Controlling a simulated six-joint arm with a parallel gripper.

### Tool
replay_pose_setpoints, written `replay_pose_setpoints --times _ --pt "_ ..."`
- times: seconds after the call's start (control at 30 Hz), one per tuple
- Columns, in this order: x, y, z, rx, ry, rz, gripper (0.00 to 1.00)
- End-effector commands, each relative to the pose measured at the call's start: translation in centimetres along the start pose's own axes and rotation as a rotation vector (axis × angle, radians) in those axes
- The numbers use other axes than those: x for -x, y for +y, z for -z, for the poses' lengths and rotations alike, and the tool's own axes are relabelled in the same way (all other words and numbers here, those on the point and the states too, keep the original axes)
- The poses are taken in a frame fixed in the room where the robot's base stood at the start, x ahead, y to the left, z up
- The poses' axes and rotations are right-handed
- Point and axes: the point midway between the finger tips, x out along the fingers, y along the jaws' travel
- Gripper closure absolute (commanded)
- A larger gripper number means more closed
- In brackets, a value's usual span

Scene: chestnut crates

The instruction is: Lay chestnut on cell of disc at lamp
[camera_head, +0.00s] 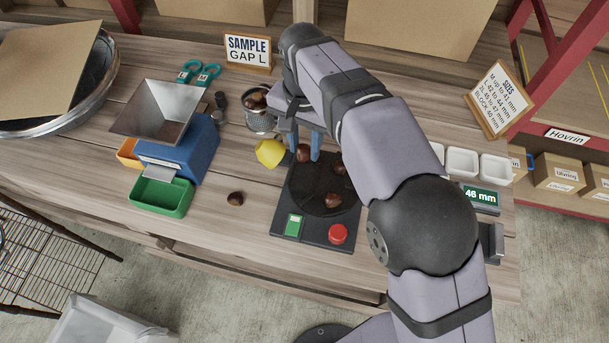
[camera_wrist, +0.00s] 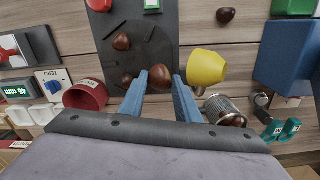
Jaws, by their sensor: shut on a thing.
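My gripper (camera_head: 304,144) has its two blue fingers pointing down at the far left edge of the dark round disc (camera_head: 309,184). It is shut on a brown chestnut (camera_head: 303,153), which also shows between the fingertips in the wrist view (camera_wrist: 160,77). I cannot tell whether this chestnut touches the disc. Two other chestnuts lie on the disc, one near the front (camera_head: 333,200) and one to the right (camera_head: 340,168). The disc's cell edges are hard to make out. A yellow cup-shaped thing (camera_head: 270,153), perhaps a lamp shade, is just left of the gripper.
A loose chestnut (camera_head: 236,198) lies left on the table. A metal can (camera_head: 262,121) holds chestnuts. A blue machine (camera_head: 190,150) with a green tray (camera_head: 161,197) stands left. White trays (camera_head: 462,162) stand right.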

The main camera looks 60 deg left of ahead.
Motion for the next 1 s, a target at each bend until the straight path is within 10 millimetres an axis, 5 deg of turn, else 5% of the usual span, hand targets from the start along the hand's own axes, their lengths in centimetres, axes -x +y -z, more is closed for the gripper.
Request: replay_pose_setpoints --times 1.0 --pt "0.74 0.51 -0.51 -1.634 -0.014 -0.018 0.95"
